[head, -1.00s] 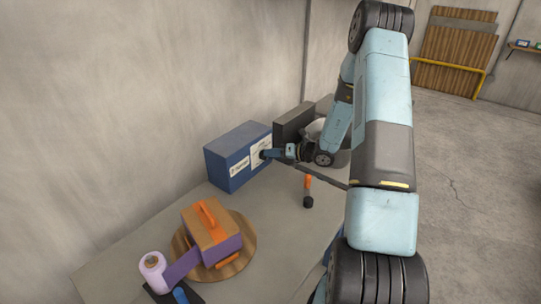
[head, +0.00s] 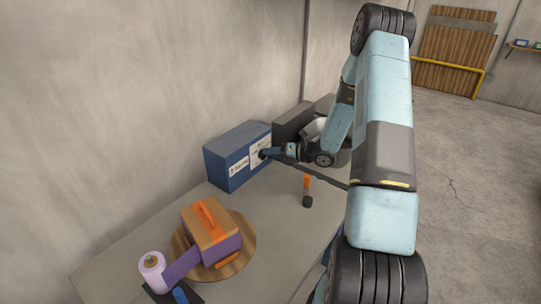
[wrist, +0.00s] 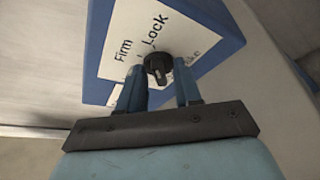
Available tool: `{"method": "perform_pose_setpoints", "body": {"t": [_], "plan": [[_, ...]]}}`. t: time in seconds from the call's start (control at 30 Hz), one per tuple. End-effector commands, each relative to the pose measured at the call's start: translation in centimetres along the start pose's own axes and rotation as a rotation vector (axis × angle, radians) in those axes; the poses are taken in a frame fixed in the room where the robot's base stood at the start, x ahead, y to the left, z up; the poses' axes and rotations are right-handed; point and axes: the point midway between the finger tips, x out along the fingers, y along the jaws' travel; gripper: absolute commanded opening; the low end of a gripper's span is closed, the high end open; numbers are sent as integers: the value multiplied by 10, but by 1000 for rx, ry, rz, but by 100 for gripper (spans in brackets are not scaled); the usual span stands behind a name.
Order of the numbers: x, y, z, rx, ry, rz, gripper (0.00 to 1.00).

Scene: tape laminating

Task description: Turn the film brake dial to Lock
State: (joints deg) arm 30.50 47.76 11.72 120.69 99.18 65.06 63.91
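The film brake dial is a small black round knob (wrist: 158,68) on a white label panel (wrist: 120,22) of a blue box (head: 226,170). "Lock" is printed above the knob and "Firm" to its upper left in the wrist view; other print to its right is partly hidden. A lighter mark on the knob's face points down and slightly right, away from "Lock". My gripper (wrist: 160,72) is at the panel with its two blue fingers apart, one on each side of the knob. I cannot tell whether they touch it. In the head view my gripper (head: 266,153) covers the knob.
An orange-handled tool (head: 307,190) is on the table near my arm. A dark grey box (head: 290,126) is behind the blue box.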

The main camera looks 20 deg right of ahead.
Motion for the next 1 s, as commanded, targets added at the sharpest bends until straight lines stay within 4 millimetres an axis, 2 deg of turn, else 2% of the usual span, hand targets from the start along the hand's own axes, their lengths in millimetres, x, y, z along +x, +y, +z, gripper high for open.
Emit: {"method": "perform_pose_setpoints", "body": {"t": [0.3,0.47,1.0], "plan": [[-1,1,0,-1,0,1,39],[-13,0,1,-1,-2,0,39],[-112,-1,-1,-1,-2,-1,39]]}}
